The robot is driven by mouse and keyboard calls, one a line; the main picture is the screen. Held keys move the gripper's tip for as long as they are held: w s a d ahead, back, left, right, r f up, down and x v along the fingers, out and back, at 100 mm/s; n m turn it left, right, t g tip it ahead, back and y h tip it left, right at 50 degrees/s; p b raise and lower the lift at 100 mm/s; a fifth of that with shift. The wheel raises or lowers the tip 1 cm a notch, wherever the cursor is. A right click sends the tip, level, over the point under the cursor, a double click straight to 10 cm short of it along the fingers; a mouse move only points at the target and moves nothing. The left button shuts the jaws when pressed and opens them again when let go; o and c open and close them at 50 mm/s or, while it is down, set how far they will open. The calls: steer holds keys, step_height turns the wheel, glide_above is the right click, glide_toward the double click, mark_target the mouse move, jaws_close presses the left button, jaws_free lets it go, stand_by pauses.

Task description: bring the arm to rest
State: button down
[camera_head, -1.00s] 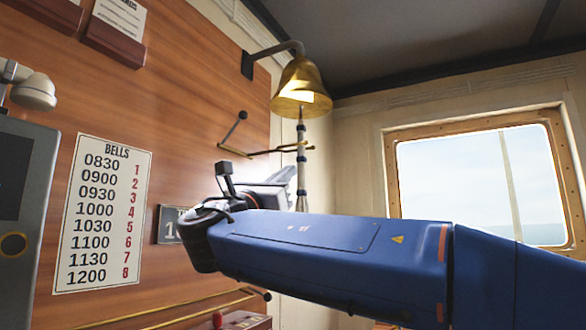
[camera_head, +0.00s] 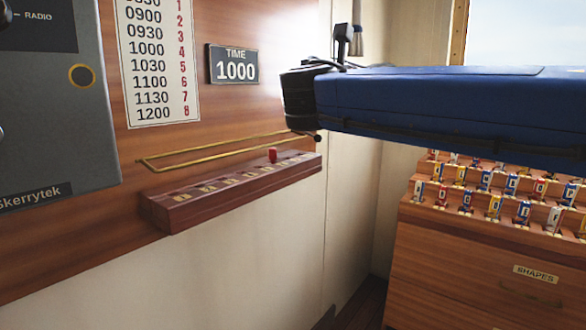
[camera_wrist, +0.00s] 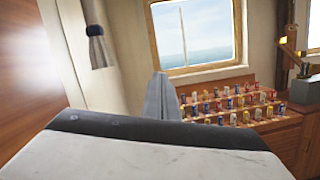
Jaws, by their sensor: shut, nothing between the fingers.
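My blue arm reaches in from the right edge of the head view, nearly level, with its dark wrist joint in front of the corner by the wood-panelled wall. My gripper (camera_wrist: 160,97) shows in the wrist view as a narrow grey pair of fingers beyond my pale and dark housing. It is shut and empty, pointing toward the window side. In the head view the gripper is hidden behind the arm or out of frame.
A wooden ledge (camera_head: 215,197) with a red peg (camera_head: 272,155) and a brass rail (camera_head: 200,155) runs along the wall below the arm. A grey radio box (camera_head: 60,120) is at left. A tiered cabinet (camera_head: 470,265) of coloured tags stands at right. A window (camera_wrist: 195,35) is beyond.

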steer(key=s+d+f+m+g+y, duration=0.4)
steer(key=d+f, duration=0.3)
steer(key=f, duration=0.6)
steer(key=s+d+f+m+g+y, duration=0.1)
steer(key=s+d+f+m+g, duration=0.2)
steer(key=s+d+f+m, duration=0.7)
steer(key=s+a+f+m+g+y, duration=0.1)
steer(key=s+a+f+m+y, duration=0.1)
steer(key=f, duration=0.7)
steer(key=s+a+f+m+g+y, duration=0.1)
steer(key=s+a+f+m+y, duration=0.2)
steer(key=s+f, duration=0.3)
steer(key=s+a+f+m+g+y, duration=0.1)
steer(key=s+f+m+y, duration=0.3)
steer(key=f, duration=0.9)
steer(key=shift+s+a+m, duration=0.4)
steer(key=shift+s+a, duration=0.05)
steer(key=shift+a, duration=0.3)
steer(key=shift+r, duration=0.15)
